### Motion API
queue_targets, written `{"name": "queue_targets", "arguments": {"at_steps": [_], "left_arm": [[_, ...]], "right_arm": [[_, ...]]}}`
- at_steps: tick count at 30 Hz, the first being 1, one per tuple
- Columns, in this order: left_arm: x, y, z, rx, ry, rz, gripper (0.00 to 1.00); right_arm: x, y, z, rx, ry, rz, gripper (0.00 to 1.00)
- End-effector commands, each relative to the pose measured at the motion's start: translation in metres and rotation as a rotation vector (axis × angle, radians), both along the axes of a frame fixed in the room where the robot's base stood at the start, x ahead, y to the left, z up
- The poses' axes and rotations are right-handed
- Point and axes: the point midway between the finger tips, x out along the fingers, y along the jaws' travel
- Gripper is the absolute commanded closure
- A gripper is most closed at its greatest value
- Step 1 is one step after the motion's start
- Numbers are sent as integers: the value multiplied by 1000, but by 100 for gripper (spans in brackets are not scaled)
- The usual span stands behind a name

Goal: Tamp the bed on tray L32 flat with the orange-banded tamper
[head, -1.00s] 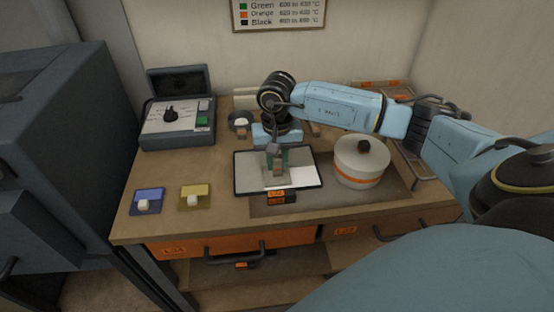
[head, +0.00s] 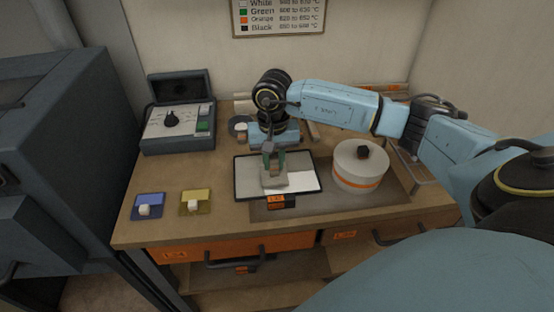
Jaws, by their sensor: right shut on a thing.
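The tray (head: 237,181) has a thin dark rim and lies on the workbench, with an orange label (head: 276,199) at its front edge. Its pale bed (head: 304,178) is part grey, part brighter white towards the right front. My right gripper (head: 274,160) points down over the middle of the tray, shut on the tamper (head: 274,181). The tamper shows a brownish grip and a flat grey block; I cannot make out its band. The block is at or just above the bed; contact cannot be told. My left gripper is not in view.
A control box (head: 179,128) stands at the back left. A blue holder (head: 148,205) and a yellow holder (head: 196,201) sit at the front left, with bare bench between.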

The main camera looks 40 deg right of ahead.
Motion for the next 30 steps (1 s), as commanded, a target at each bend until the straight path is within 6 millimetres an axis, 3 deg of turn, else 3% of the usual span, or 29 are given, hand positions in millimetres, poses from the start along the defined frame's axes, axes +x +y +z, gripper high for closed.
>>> {"name": "queue_targets", "arguments": {"at_steps": [15, 30], "left_arm": [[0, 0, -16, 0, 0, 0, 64], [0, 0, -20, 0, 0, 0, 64]], "right_arm": [[27, 43, 0, 1, -3, 0, 97], [28, 46, -3, -1, -2, -1, 97]]}}
